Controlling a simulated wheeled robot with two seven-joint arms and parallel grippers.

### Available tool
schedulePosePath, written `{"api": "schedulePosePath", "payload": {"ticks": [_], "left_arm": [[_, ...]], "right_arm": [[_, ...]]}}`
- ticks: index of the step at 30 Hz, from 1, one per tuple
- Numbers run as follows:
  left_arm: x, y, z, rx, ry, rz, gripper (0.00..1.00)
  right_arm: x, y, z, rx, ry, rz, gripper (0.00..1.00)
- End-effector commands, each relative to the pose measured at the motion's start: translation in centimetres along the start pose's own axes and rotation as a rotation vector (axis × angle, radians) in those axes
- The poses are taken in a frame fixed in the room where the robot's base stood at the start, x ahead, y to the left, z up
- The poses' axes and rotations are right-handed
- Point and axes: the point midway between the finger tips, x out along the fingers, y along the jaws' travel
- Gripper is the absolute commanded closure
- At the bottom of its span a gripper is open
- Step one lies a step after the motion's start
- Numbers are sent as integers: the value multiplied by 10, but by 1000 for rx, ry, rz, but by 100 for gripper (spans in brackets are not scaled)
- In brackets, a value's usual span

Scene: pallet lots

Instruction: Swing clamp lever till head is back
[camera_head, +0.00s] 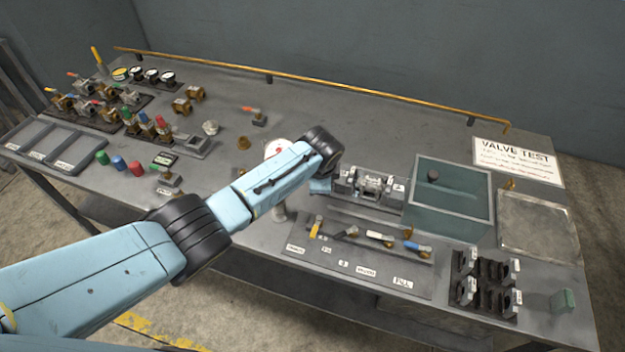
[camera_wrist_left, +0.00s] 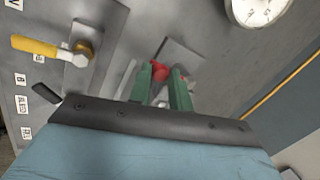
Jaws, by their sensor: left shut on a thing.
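In the left wrist view, the green fingers of my left gripper (camera_wrist_left: 163,80) are shut on the red knob (camera_wrist_left: 158,70) of the clamp lever. A grey metal plate (camera_wrist_left: 182,60) lies just beyond the fingertips. In the head view my left arm reaches over the bench, and its wrist hides the fingers and the knob. The test fixture (camera_head: 343,184) beside my wrist holds a silver valve body (camera_head: 372,186) between its blocks. The clamp head cannot be made out in either view. My right gripper is in neither view.
A water tank (camera_head: 450,218) stands right of the fixture. A labelled lever panel (camera_head: 345,262) lies in front, its yellow-handled lever (camera_head: 315,227) close to my wrist. A white gauge (camera_head: 277,148) stands behind my forearm. A brass rail (camera_head: 330,88) runs along the back edge.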

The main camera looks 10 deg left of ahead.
Motion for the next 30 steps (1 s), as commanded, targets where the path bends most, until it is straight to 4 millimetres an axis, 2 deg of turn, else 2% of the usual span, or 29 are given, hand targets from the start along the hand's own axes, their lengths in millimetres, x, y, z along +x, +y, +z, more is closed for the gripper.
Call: {"api": "schedulePosePath", "payload": {"ticks": [9, 27, 28, 30], "left_arm": [[0, 0, -9, -132, -52, -5, 100], [1, 2, -11, -168, -65, -1, 100], [1, 2, -11, -167, -65, -1, 78], [1, 2, -11, -167, -65, -1, 68]], "right_arm": [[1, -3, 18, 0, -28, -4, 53], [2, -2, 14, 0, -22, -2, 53], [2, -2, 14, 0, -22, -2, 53], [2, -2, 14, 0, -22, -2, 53]]}}
